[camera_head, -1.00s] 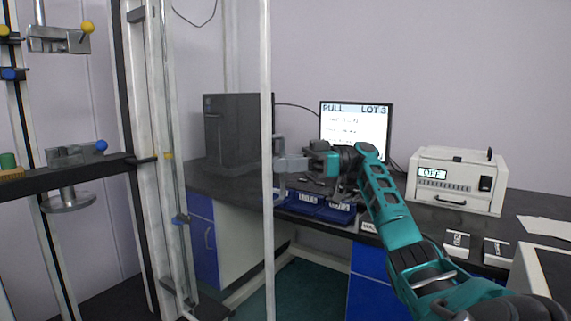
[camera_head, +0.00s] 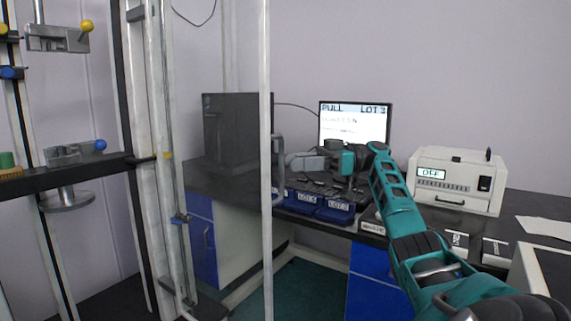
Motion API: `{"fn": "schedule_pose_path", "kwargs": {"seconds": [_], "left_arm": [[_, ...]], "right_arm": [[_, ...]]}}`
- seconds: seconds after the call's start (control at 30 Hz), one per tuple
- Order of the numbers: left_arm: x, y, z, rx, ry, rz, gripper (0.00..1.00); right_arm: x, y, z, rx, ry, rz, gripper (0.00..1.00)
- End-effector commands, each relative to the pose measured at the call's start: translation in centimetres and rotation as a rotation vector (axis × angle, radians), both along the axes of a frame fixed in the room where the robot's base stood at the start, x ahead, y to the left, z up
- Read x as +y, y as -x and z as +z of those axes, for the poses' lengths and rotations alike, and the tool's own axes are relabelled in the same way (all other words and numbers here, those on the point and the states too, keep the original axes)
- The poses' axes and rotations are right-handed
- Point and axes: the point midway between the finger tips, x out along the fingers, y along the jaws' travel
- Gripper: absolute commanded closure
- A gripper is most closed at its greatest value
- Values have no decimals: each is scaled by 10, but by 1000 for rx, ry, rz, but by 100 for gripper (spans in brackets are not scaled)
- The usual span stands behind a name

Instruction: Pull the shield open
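The shield shows as a clear panel with a tall white edge bar (camera_head: 266,230) in front of the testing machine. A grey upright handle (camera_head: 281,172) sits on the right side of this bar. My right gripper (camera_head: 291,160) comes in from the right at handle height. Its grey fingertips are just right of the handle; I cannot tell whether they touch it. The finger gap is too small and dark to read. My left gripper is not in view.
The testing machine (camera_head: 140,200) stands at the left. Behind the shield and my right arm is a bench with a computer tower (camera_head: 215,130), a monitor (camera_head: 354,112), blue bins (camera_head: 335,213) and a white instrument (camera_head: 457,180) reading OFF. Dark floor shows below.

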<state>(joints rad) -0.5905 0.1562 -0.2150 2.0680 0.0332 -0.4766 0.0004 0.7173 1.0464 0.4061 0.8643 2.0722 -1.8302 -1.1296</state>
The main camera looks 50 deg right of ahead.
Motion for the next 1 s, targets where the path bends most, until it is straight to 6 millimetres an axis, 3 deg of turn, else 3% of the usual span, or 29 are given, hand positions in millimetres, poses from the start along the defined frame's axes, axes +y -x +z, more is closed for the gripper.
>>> {"fn": "schedule_pose_path", "kwargs": {"seconds": [0.3,1.0], "left_arm": [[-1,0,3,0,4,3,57],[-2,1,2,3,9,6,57]], "right_arm": [[-26,18,1,-1,-2,1,71],[-28,20,0,-2,-1,2,71]]}}
